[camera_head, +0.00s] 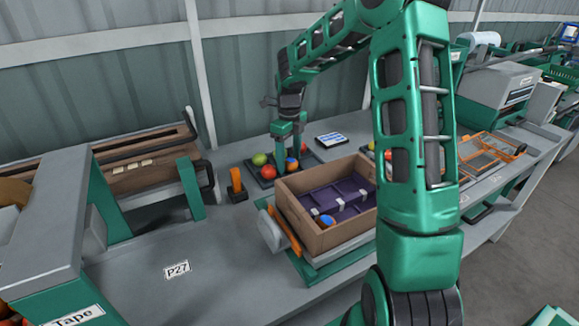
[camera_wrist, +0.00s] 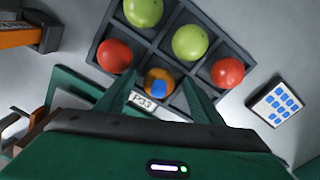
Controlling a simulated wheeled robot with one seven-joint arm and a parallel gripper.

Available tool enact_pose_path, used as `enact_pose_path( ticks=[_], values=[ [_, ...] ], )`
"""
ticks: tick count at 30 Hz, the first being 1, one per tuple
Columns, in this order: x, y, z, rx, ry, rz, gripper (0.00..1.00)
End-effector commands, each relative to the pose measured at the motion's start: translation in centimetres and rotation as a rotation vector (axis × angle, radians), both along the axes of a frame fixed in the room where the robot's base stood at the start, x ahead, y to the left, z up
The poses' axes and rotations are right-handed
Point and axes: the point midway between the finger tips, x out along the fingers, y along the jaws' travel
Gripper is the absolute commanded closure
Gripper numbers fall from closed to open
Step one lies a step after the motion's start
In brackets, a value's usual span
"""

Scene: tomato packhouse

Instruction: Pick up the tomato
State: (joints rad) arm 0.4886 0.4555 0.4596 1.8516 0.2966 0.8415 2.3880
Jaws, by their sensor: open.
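An orange tomato with a blue patch (camera_wrist: 159,82) sits in a compartment of a dark divided tray (camera_wrist: 137,45). It also shows in the head view (camera_head: 292,164), beside my gripper's fingers. Red tomatoes (camera_wrist: 114,56) (camera_wrist: 228,72) and green tomatoes (camera_wrist: 143,11) (camera_wrist: 190,42) sit in other compartments. My gripper (camera_wrist: 158,92) is open and empty. In the wrist view its two fingers point toward the orange tomato, one on each side; I cannot tell whether they touch it. In the head view my gripper (camera_head: 288,150) is low over the tray.
A white panel with blue buttons (camera_wrist: 274,103) lies right of the tray. An orange upright post (camera_head: 236,181) stands left. The bench around label P27 (camera_head: 177,270) is clear.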

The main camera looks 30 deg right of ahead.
Motion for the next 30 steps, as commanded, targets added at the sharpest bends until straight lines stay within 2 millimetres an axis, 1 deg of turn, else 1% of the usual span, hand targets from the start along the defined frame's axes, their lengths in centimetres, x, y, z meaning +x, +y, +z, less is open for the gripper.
enact_pose_path(
  ticks=[3,9,10,13,14,25,28,30],
  values=[
    [0.0,0.0,-0.6,0.001,0.000,0.000,0.39],
    [0.0,0.0,-0.6,0.000,0.000,0.001,0.39],
    [0.0,0.0,-0.6,0.000,0.000,0.001,0.43],
    [0.0,0.0,-0.6,0.000,0.000,0.001,0.67],
    [0.0,0.0,-0.6,0.000,0.000,0.001,0.72],
    [0.0,0.0,-0.3,0.000,-0.001,0.001,0.72],
    [0.1,0.0,0.6,-0.002,-0.003,0.001,0.72],
    [0.1,0.0,1.7,-0.002,-0.003,0.001,0.72]
  ],
)
